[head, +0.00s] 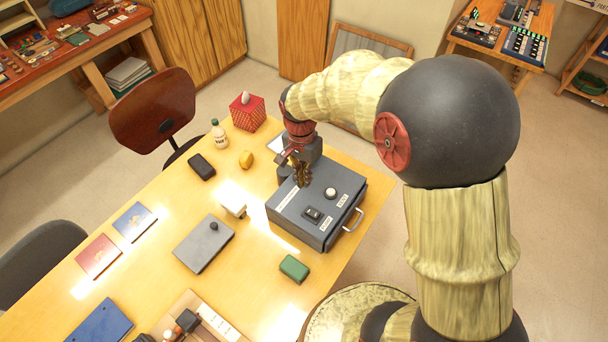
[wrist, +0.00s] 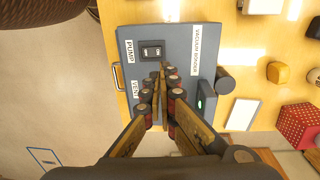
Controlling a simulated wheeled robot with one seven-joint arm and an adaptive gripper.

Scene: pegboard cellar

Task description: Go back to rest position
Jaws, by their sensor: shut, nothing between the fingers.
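My gripper (head: 302,182) is shut and empty, over the back left part of the dark grey-blue vacuum box (head: 290,222). The wrist view shows its closed fingers (wrist: 162,72) pointing at the box top, in front of part of it. I cannot tell whether the fingertips touch the lid. A black rocker switch (head: 312,214) sits by the PUMP label, and it also shows in the wrist view (wrist: 152,52). A white round knob (head: 330,193) stands near the VENT label; the fingers hide it in the wrist view.
The box stands at the yellow table's (head: 150,270) right edge. A green block (head: 294,268), grey plate with knob (head: 204,244), white block (head: 232,200), yellow object (head: 246,159), bottle (head: 219,134) and red tissue box (head: 248,112) are around it. A brown chair (head: 150,105) stands behind.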

